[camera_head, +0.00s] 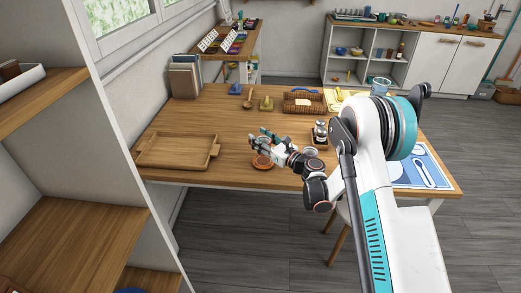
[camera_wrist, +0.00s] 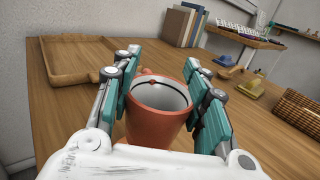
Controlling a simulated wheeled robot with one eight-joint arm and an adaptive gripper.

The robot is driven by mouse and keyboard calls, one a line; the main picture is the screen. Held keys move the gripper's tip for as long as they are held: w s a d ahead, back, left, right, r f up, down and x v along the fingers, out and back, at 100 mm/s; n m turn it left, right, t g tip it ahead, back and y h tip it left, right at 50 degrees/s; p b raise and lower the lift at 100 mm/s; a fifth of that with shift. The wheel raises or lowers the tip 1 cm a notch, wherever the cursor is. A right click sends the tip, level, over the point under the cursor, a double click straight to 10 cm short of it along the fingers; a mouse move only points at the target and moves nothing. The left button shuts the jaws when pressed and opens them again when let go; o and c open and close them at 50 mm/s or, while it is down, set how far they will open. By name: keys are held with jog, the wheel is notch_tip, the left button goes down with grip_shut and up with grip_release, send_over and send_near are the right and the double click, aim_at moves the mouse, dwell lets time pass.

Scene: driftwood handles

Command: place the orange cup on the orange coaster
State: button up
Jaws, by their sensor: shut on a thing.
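The orange cup (camera_wrist: 157,127) is between the two teal finger pads of my gripper (camera_wrist: 166,108) in the wrist view. It is upright, with its open, pale inside facing up and empty. My gripper is shut on its sides. In the head view my gripper (camera_head: 263,139) is over the near part of the table, and the cup is mostly hidden by the fingers. The orange coaster (camera_head: 262,162) shows as a flat round patch just below my gripper in the head view. Whether the cup touches anything below is unclear.
A wooden tray (camera_head: 177,151) lies left on the table (camera_head: 215,110). A small holder with dark-topped jars (camera_head: 320,135) is to the right of my gripper. A wicker basket (camera_head: 304,101) and a wooden spoon (camera_head: 248,101) are farther back. Books (camera_head: 185,78) stand at the back left.

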jog(key=shift+f+b, duration=0.65)
jog(key=shift+f, duration=1.3)
jog(key=shift+f, duration=0.15)
jog(key=o, duration=1.2)
jog(key=shift+o, duration=0.2)
